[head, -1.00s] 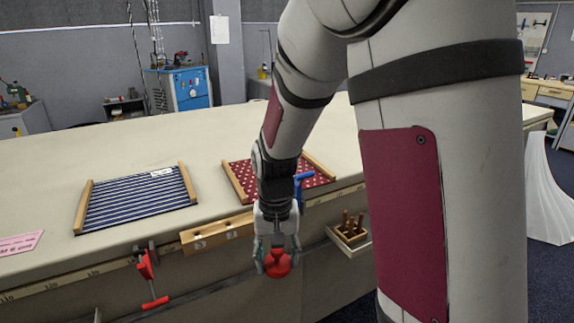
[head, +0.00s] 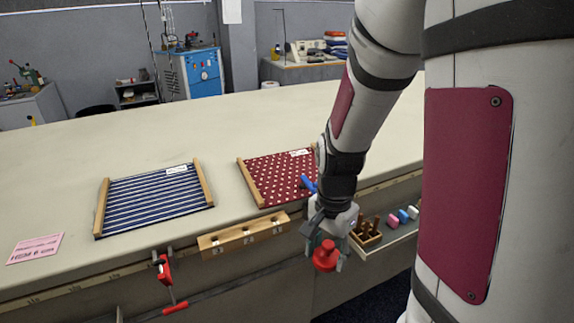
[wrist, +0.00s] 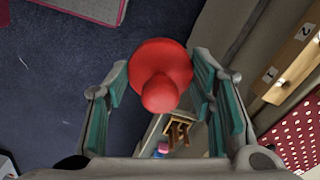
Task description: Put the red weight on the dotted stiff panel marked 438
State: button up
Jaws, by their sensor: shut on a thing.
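My gripper (head: 325,256) is shut on the red weight (head: 326,259), a round red body with a knob. It hangs in front of the table's near edge, over the floor. In the wrist view the red weight (wrist: 160,66) sits between the two teal-padded fingers. The dotted panel (head: 275,178), dark red with white dots and wooden side bars, lies on the table, behind and left of my gripper. My arm hides its right edge. Its white label (head: 300,153) is too small to read. The dotted panel also shows at the lower right of the wrist view (wrist: 298,135).
A blue striped panel (head: 150,203) lies further left. A wooden block with numbers (head: 244,236), a red clamp (head: 165,270) and a shelf with a wooden peg holder (head: 367,236) are along the front edge. A pink card (head: 36,248) lies left. The table's far part is clear.

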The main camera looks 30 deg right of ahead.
aim_at(264, 167)
jog(key=i, duration=1.15)
